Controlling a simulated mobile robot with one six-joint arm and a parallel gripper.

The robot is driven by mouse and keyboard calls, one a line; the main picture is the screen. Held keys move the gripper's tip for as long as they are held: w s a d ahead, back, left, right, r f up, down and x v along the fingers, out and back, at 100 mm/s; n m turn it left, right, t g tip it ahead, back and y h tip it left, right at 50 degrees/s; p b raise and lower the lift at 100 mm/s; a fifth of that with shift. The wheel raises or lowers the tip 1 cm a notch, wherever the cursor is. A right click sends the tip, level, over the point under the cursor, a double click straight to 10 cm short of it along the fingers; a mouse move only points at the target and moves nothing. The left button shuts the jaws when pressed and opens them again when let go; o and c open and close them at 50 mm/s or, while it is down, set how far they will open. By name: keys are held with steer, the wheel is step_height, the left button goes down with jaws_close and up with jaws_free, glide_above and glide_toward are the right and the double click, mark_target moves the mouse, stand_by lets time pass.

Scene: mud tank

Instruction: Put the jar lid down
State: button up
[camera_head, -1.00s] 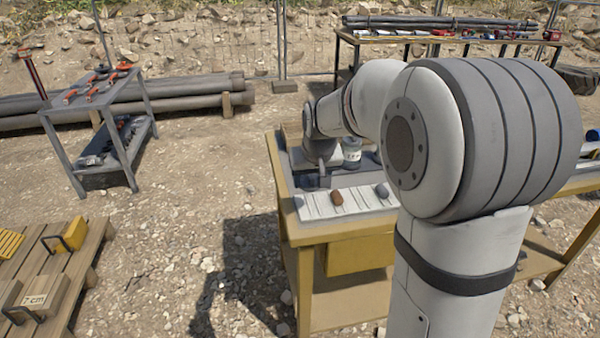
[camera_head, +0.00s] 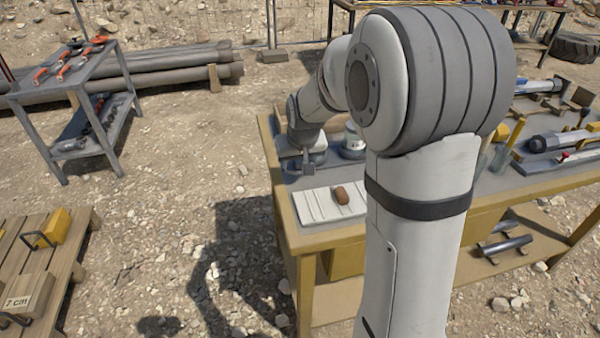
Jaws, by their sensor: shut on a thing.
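My gripper (camera_head: 308,166) is low over the left end of the yellow-edged workbench (camera_head: 298,238), pointing down and just behind the white tray. It is shut on the jar lid, which is too small and too covered by the jaws to make out clearly. I cannot tell whether the lid touches the bench top. A pale jar (camera_head: 354,142) with a label stands to the right of my gripper, partly hidden by my arm.
The white ridged tray (camera_head: 312,208) holds a brown lump (camera_head: 342,195) at the front left of the bench. Tools and cylinders (camera_head: 560,140) lie on the bench's right side. A grey tool cart (camera_head: 70,75) and a wooden pallet (camera_head: 70,262) stand to the left.

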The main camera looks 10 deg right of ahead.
mark_target(299, 169)
steer(key=shift+f+b, duration=0.4)
steer(key=shift+f, duration=1.65)
steer(key=o, duration=1)
steer(key=shift+o, duration=0.2)
steer(key=shift+r, duration=0.2)
steer(key=shift+r+p, duration=0.3)
steer(key=shift+p, duration=0.1)
steer(key=v, duration=1.1)
steer(key=s+f+g, duration=0.2)
steer(key=s, duration=2)
steer(key=shift+s+p, duration=0.25)
steer(key=shift+p, duration=0.1)
